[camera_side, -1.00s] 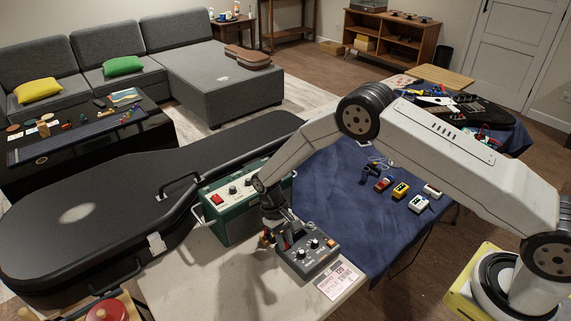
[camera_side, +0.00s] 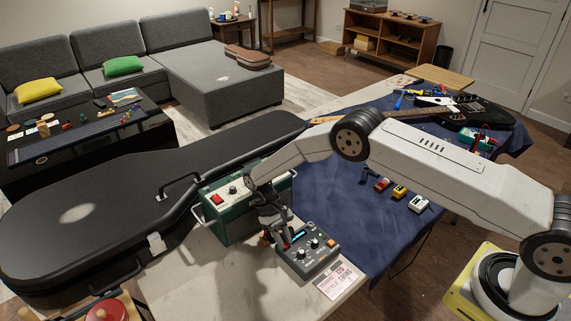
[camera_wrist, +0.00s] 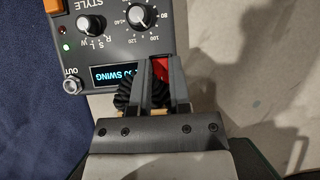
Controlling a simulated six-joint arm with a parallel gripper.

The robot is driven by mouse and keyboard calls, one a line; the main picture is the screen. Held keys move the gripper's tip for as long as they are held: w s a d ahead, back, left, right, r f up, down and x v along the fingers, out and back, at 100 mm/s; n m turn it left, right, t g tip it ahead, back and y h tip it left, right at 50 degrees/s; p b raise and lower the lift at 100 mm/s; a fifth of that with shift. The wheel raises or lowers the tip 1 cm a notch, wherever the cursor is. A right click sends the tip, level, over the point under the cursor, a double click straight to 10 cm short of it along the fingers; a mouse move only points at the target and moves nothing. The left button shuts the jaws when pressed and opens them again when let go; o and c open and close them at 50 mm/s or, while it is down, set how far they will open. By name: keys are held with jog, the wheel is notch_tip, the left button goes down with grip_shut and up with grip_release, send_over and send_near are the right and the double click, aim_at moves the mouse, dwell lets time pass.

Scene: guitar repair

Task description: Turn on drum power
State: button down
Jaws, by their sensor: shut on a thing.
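The drum machine (camera_side: 310,256) is a dark grey box with several knobs, on the pale table in front of my gripper. In the wrist view, the same drum machine (camera_wrist: 122,45) has a lit blue display (camera_wrist: 116,76) reading "SWING" at its end and a glowing green light (camera_wrist: 65,47). My gripper (camera_wrist: 157,66) is at the machine's near edge, its fingers close together on either side of a red switch (camera_wrist: 161,70). The fingers partly hide the switch and the display. In the side view, my gripper (camera_side: 273,234) is low over the machine's left edge.
A green amplifier (camera_side: 226,211) stands close behind my gripper. A black guitar case (camera_side: 90,227) lies to the left. A paper card (camera_side: 338,278) lies right of the machine. Small pedals (camera_side: 399,192) sit on the blue cloth (camera_side: 335,190). Bare table lies in front.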

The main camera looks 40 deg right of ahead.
jog(key=c, duration=0.6)
grip_release()
jog(key=shift+o, duration=0.2)
jog(key=v, duration=0.7)
jog(key=shift+w+r, duration=0.25)
jog(key=shift+r, duration=0.1)
jog(key=shift+r, duration=0.1)
